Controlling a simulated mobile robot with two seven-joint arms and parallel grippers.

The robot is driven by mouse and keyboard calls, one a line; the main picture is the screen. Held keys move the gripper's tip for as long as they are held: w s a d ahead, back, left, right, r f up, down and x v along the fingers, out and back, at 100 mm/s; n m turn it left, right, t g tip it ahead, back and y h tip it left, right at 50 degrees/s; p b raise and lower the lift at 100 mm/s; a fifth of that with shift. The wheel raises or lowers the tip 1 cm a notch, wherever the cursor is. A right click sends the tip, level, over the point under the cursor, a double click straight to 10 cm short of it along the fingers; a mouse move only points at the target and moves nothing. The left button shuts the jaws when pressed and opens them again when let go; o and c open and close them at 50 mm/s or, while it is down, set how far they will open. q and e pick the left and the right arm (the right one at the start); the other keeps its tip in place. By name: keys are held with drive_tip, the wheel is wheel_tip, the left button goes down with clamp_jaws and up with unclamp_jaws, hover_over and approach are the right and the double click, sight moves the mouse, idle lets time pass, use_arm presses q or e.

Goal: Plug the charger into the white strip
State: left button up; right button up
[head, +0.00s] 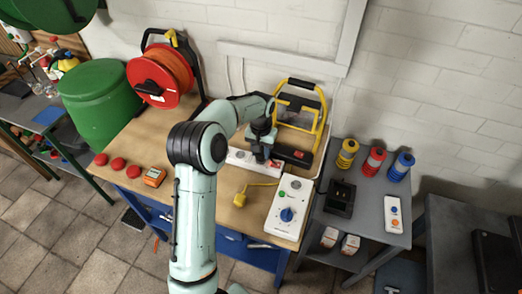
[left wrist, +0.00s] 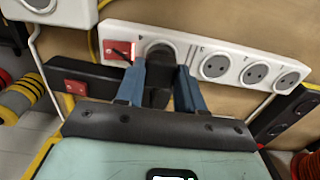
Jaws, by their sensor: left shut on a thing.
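The white strip (head: 240,157) lies on the wooden workbench; in the left wrist view the white strip (left wrist: 228,66) has a red switch at its left and a row of round grey sockets. My left gripper (head: 262,155) is over the strip, its blue fingers (left wrist: 158,85) closed on the black charger (left wrist: 158,96). The charger's far end is at the socket beside the red switch and covers part of it. I cannot tell whether it is fully seated. The other visible sockets are empty. My right gripper is not in view.
A black strip (head: 293,154) with a red switch lies beside the white one. A white box with a blue knob (head: 290,205) and a yellow plug (head: 240,199) are in front. A yellow-framed stand (head: 300,110) and a red cable reel (head: 162,78) stand behind.

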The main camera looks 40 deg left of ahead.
use_arm(q)
drive_tip(key=shift+f, duration=0.6)
drive_tip(key=o, duration=1.1)
drive_tip(key=shift+c, duration=0.2)
wheel_tip(320, 180, up, 13)
drive_tip(key=shift+r, duration=0.2)
drive_tip(key=shift+s, duration=0.1)
